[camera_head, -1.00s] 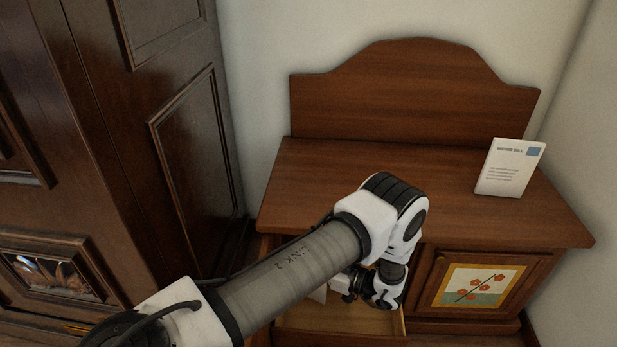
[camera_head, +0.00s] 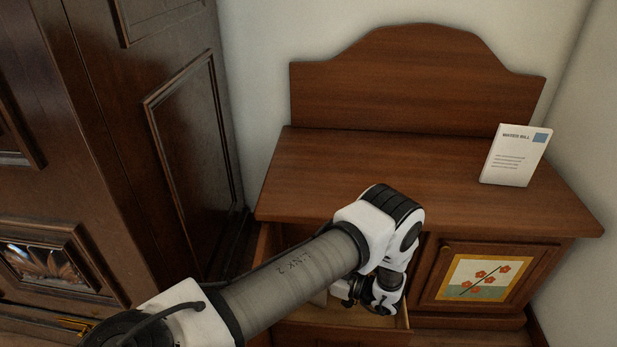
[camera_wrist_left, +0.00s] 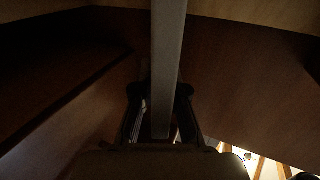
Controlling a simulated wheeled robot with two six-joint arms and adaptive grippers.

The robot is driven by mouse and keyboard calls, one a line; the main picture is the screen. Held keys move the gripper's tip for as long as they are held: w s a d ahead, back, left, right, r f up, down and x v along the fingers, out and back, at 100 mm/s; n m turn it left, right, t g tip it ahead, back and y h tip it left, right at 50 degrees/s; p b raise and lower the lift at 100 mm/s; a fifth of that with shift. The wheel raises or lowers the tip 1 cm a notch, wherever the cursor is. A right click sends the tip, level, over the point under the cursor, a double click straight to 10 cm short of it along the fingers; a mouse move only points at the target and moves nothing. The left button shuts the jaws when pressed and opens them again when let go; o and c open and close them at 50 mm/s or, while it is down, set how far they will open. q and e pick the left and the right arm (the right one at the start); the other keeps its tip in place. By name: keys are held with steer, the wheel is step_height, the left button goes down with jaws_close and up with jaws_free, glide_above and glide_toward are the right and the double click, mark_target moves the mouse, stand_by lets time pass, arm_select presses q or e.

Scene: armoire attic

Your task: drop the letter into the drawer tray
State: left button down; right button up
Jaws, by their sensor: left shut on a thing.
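My left gripper (camera_wrist_left: 161,104) is shut on a thin, pale grey flat thing, the letter (camera_wrist_left: 167,55), seen edge-on between the two fingers in the left wrist view. The drawer tray (camera_head: 345,332) is pulled open below the cabinet top, light wood inside. The gripper is over or within the drawer's opening; its exact height there cannot be told. My right gripper is not in view.
A white "WATER BILL" card (camera_head: 516,157) stands upright on the right of the cabinet top (camera_head: 450,190). A door with a flower picture (camera_head: 484,278) is right of the drawer. A dark armoire (camera_head: 190,140) stands at the left. The cabinet top is otherwise clear.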

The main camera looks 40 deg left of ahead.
arm_select(q)
steer(key=c, duration=1.2)
jaws_free()
steer(key=shift+r, duration=0.2)
steer(key=shift+w+d+r+p, duration=0.25)
steer(key=shift+d+r+p, duration=0.4)
steer(key=shift+p, duration=0.2)
steer(key=p+v, duration=0.2)
steer(key=v, duration=0.8)
steer(key=shift+w+d+f, duration=0.1)
steer(key=shift+d, duration=0.2)
